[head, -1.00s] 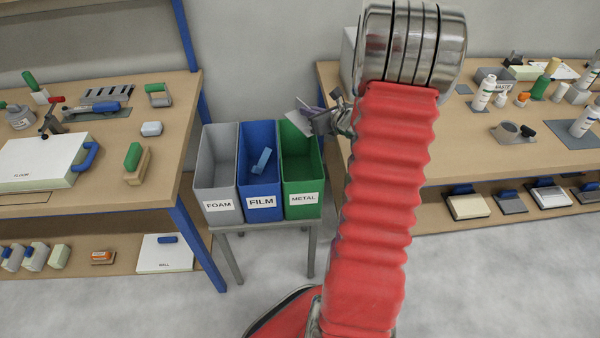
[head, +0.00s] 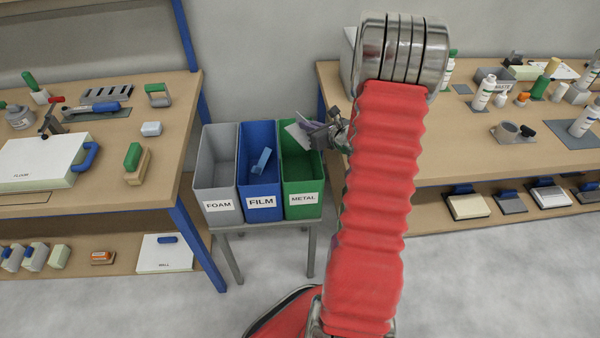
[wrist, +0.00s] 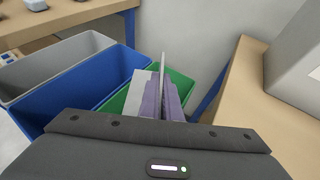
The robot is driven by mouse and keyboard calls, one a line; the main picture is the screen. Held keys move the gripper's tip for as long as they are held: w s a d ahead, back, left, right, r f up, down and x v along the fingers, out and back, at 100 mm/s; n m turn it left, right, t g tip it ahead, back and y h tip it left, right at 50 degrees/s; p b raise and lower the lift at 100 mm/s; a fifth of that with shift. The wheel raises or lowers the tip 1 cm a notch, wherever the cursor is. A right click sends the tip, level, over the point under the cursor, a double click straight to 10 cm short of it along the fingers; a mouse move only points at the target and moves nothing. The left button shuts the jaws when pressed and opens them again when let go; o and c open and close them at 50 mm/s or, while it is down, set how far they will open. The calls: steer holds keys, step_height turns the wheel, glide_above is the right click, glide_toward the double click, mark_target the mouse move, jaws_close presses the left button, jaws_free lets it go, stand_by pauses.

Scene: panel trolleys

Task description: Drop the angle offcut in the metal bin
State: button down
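The metal bin (head: 303,212) is the green one, at the right end of a row of three on a small stand. The angle offcut (head: 297,134) is a light grey bent metal piece. My gripper (head: 308,128) is shut on it and holds it over the metal bin, around its upper opening. In the wrist view the offcut (wrist: 139,88) sits between the purple finger pads, with the green bin (wrist: 179,82) behind and below. The bin's floor is hidden there, and my arm covers part of the bench behind in the head view.
The blue film bin (head: 262,213), with a blue piece inside, stands directly left of the metal bin. The grey foam bin (head: 219,216) is beyond it. A left bench (head: 165,150) and a right bench (head: 450,150) with tools and bottles flank the bins.

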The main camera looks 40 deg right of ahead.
steer(key=shift+f, duration=0.2)
steer(key=c, duration=1.9)
jaws_free()
steer(key=shift+s, duration=0.1)
steer(key=v, duration=1.3)
steer(key=shift+s, duration=0.3)
steer(key=shift+r, duration=0.1)
